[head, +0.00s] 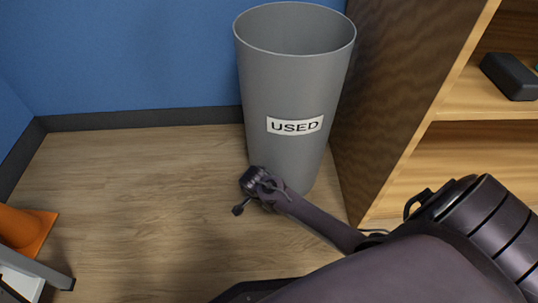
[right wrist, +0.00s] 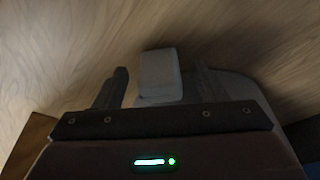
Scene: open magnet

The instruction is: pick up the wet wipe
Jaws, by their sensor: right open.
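A pale grey-white block (right wrist: 160,70), which looks like the wet wipe, lies on the wood floor in the right wrist view. It sits between the two dark fingers of my right gripper (right wrist: 159,82), which stand open on either side with a gap visible on the left. I cannot tell whether the right finger touches it. In the head view my right gripper (head: 252,192) is low, in front of the foot of the bin, and I cannot make out the wipe there. My left gripper is not in view.
A tall grey bin (head: 290,90) labelled USED stands against the blue wall, right behind my right gripper. A wooden shelf (head: 480,130) with a dark case (head: 512,77) is on the right. An orange object (head: 28,230) is at the left. The floor at centre left is clear.

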